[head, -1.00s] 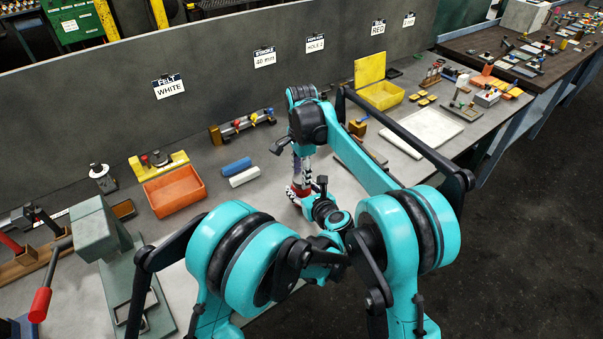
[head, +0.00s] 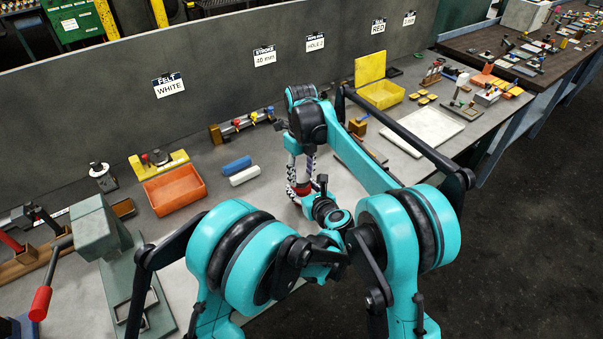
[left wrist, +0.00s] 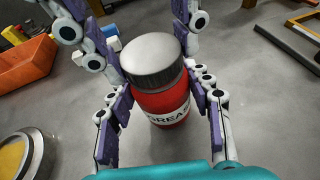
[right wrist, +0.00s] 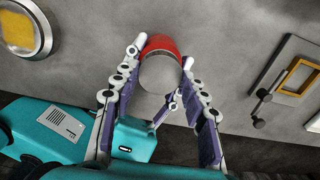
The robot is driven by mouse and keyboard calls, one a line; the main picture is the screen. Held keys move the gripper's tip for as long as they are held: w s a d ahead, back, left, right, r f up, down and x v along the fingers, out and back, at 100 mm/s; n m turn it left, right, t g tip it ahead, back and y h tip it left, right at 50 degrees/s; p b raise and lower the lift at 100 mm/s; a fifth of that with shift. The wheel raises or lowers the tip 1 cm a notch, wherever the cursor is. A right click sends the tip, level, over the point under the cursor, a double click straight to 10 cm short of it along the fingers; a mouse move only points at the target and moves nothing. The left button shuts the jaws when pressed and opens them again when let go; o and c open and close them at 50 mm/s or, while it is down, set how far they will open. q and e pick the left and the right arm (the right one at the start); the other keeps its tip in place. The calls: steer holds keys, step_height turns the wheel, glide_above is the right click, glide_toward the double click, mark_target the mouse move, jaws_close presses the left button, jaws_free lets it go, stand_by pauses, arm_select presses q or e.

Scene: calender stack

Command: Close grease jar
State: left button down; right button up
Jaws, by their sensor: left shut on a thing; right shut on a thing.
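The red jar (left wrist: 166,104) with a "GREASE" label stands upright on the bench, with its grey lid (left wrist: 150,55) on top. Its red body also shows between the arms in the head view (head: 303,188). My left gripper (left wrist: 160,108) is shut on the jar body, one finger at each side. My right gripper (head: 301,180) comes down from above, its fingers on either side of the lid. In the right wrist view the lid top (right wrist: 160,74) lies between the right gripper's fingers (right wrist: 161,55), with red jar side beyond. The exact finger contact on the lid is partly hidden.
A round metal tin with yellow contents (right wrist: 18,30) lies near the jar. An orange tray (head: 173,191) and blue and white rolls (head: 244,177) are to the left. A yellow box (head: 380,95) and white tray (head: 423,132) are to the right.

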steer(key=o, duration=0.7)
steer(key=shift+c, duration=0.2)
steer(key=shift+r, duration=0.1)
steer(key=shift+r, duration=2.15)
steer(key=shift+c, duration=0.3)
